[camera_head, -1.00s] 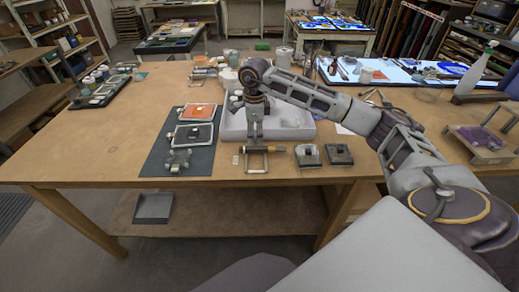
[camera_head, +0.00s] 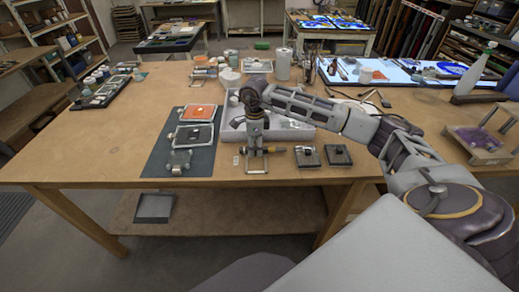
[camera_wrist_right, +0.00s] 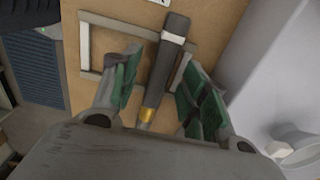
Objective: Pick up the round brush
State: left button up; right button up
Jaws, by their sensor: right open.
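The round brush (camera_head: 276,150) lies across a small pale rectangular frame (camera_head: 257,168) near the front edge of the wooden table, partly hidden behind my right gripper (camera_head: 255,150). In the right wrist view the brush (camera_wrist_right: 167,62) has a dark handle and a gold ferrule. The frame (camera_wrist_right: 85,48) shows under it there. My right gripper (camera_wrist_right: 160,85) is open, with one green-padded finger on each side of the brush. A gap shows on both sides, so it does not hold the brush. My left gripper is out of view.
A grey mat (camera_head: 199,163) with framed panels lies to the left. A white tray (camera_head: 297,133) stands just behind my right gripper.

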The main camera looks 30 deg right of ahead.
jog(key=shift+f, duration=0.3)
jog(key=shift+c, duration=0.2)
grip_shut()
